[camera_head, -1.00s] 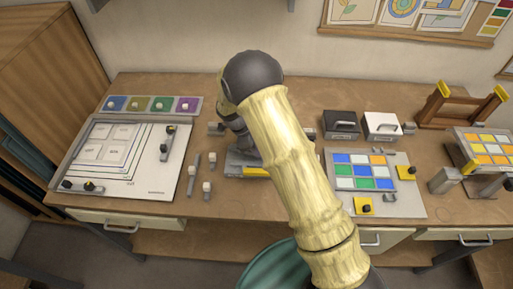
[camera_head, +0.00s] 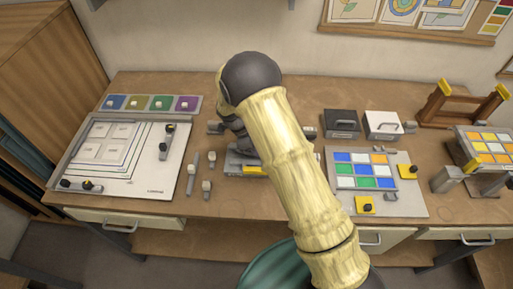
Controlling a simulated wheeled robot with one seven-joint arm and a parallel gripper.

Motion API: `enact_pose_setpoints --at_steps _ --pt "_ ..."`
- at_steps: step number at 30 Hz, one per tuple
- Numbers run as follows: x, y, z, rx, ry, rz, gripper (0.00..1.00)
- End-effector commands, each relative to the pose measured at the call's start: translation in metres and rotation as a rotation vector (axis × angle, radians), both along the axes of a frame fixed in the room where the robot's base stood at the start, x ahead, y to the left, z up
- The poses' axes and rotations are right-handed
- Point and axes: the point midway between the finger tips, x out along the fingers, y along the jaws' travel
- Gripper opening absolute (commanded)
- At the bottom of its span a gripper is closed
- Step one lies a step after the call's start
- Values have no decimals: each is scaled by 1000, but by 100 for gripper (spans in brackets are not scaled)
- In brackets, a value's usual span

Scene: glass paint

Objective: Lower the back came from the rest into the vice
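A grey metal fixture with a yellow part (camera_head: 255,170) sits on the bench, partly behind my arm; it may be the vice. My gripper (camera_head: 243,150) is low over this fixture, mostly hidden by my own bent arm. Its fingers cannot be made out, nor whether they hold anything. The back came cannot be told apart here, and neither can its rest. Two slim grey tools with pale blocks, a left one (camera_head: 193,175) and a right one (camera_head: 207,180), stand or lie just left of the fixture.
A white drawing board (camera_head: 150,180) and a tray of coloured squares (camera_head: 151,104) lie left. A panel of coloured glass (camera_head: 362,170), a black box (camera_head: 341,123), a white box (camera_head: 383,125) and a wooden frame (camera_head: 462,112) stand right. The bench behind my arm is fairly clear.

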Motion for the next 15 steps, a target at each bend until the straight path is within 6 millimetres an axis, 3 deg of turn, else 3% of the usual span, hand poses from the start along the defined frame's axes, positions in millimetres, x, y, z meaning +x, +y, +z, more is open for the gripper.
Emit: enact_pose_setpoints --at_steps 9,10,12,13,15 --pt "0 0 -11 1 0 -1 0" --pt "0 0 -10 1 -1 -1 19" --pt "0 0 -10 1 0 -1 33" --pt "0 0 -10 1 0 -1 39" --pt "-1 0 -10 0 2 -1 40"
